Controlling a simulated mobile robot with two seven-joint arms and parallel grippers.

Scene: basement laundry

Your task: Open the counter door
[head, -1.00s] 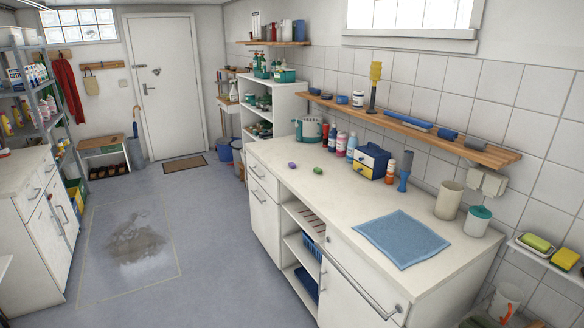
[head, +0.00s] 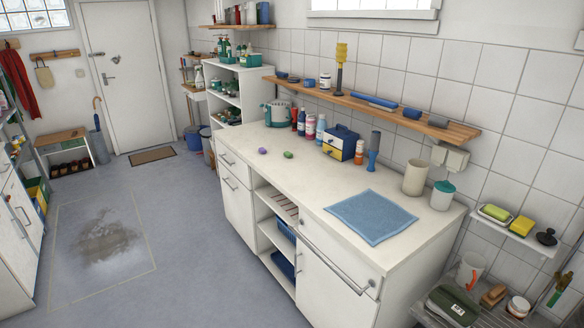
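The white counter (head: 285,181) stands along the tiled right wall. Its near door (head: 318,291) is at the right end of the front, below a drawer front with a long metal bar handle (head: 336,268). The door looks closed. At the far left end, a drawer with a bar handle sits above another closed door (head: 238,205). Between them are open shelves (head: 274,235) holding blue baskets. Neither of my grippers shows in the head view.
On the counter top lie a blue cloth (head: 371,216), two small objects, bottles, a blue-yellow box (head: 341,143) and cups. A low rack (head: 470,300) with items stands right of the counter. The floor (head: 180,235) in front is clear, with a wet patch (head: 105,240).

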